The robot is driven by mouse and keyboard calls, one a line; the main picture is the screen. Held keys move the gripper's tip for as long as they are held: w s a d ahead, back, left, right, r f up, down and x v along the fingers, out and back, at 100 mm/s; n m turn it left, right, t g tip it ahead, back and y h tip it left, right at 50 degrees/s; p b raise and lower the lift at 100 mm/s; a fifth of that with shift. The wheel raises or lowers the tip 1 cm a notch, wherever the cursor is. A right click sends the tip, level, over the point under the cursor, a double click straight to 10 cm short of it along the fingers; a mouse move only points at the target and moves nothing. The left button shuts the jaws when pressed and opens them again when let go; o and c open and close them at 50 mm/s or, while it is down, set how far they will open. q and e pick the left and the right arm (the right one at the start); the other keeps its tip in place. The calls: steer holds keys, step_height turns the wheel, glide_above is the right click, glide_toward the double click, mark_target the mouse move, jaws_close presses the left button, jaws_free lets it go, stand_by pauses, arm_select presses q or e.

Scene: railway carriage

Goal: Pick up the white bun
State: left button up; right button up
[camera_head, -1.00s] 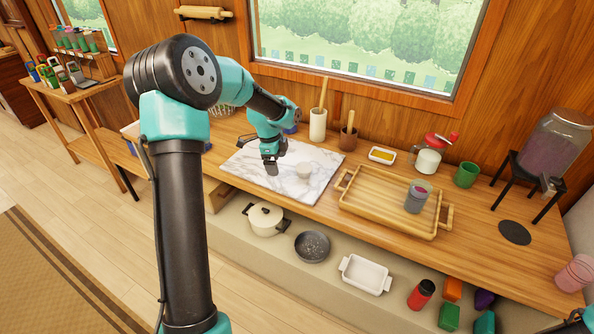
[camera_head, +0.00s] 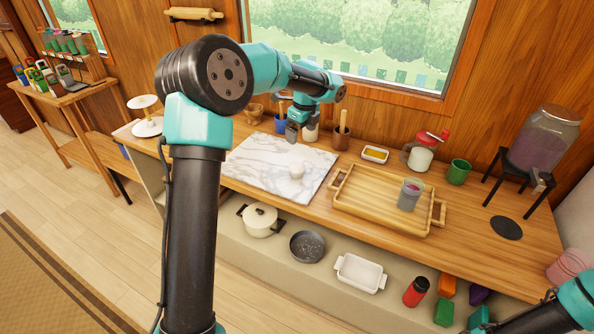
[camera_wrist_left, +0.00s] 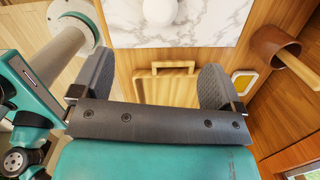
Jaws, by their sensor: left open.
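The white bun (camera_head: 297,170) sits on the marble board (camera_head: 262,160) on the counter, right of its middle. It also shows at the top edge of the left wrist view (camera_wrist_left: 160,10), partly cut off. My left gripper (camera_head: 291,138) is raised and appears just above the bun in the head view, apart from it. In the left wrist view its fingers (camera_wrist_left: 154,72) are spread wide with nothing between them. My right gripper is out of view; only part of that arm shows at the lower right.
A wooden tray (camera_head: 340,205) holding a grey cup (camera_head: 410,194) lies right of the board. A brown mug (camera_head: 341,138) with a wooden-handled tool and a yellow-filled dish (camera_head: 375,154) stand behind it. A glass dispenser (camera_head: 543,140) stands at far right.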

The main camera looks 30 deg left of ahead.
mark_target(298, 164)
arm_select(q)
steer(key=f, duration=0.3)
steer(key=a+f, duration=0.1)
steer(key=f, duration=0.7)
steer(key=shift+w+a+f, duration=0.1)
steer(key=shift+a+f, duration=0.1)
steer(key=shift+w+a+f, duration=0.1)
steer(key=shift+a+f, duration=0.05)
steer(key=shift+f, duration=2.45)
steer(key=c, duration=1)
